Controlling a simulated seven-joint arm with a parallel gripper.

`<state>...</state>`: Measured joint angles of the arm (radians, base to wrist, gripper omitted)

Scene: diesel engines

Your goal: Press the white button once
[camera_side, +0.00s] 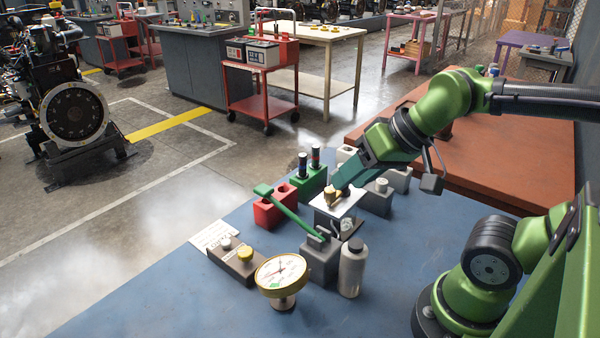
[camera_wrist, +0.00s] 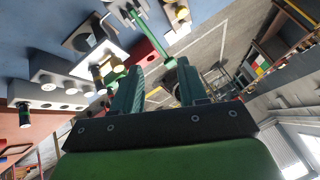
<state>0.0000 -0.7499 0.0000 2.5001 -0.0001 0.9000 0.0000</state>
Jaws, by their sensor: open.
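In the wrist view the yellow button (camera_wrist: 181,12) shows near the top edge; I cannot make out the white one clearly. My gripper (camera_side: 338,187) is well right of and behind the button box, over a white-topped box with a brass-coloured knob (camera_side: 331,196). In the wrist view my gripper (camera_wrist: 157,82) has its two fingers apart with nothing held between them.
A grey block with a long green lever (camera_side: 290,213), a gauge (camera_side: 282,275) and a grey bottle (camera_side: 353,268) stand between my gripper and the front edge. A red block (camera_side: 274,208) and a green block (camera_side: 309,183) are behind. A white label lies by the button box.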

